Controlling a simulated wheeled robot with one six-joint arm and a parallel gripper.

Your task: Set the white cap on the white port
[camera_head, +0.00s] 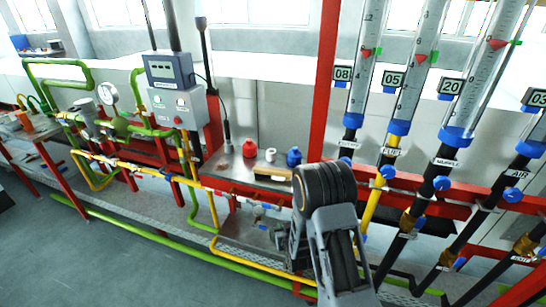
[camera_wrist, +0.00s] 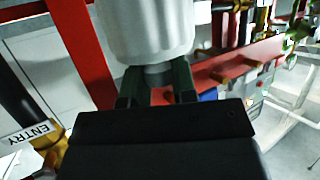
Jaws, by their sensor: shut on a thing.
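My gripper (camera_wrist: 157,78) shows in the wrist view, its two dark fingers shut on the grey neck of a large white piece. I take this piece to be the white cap (camera_wrist: 146,28); its upper part is cut off by the frame edge. In the head view my arm hides the gripper and the held piece. A small white piece (camera_head: 271,154) stands on the metal bench between a red piece (camera_head: 249,148) and a blue piece (camera_head: 294,157). It may be the white port, but it is too small to be sure.
A tan block (camera_head: 272,173) lies on the metal bench (camera_head: 225,168) in front of the small pieces. A red upright post (camera_head: 323,90) and tall flow tubes (camera_head: 413,75) stand at the right. A grey control box (camera_head: 177,108) and green pipes are at the left.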

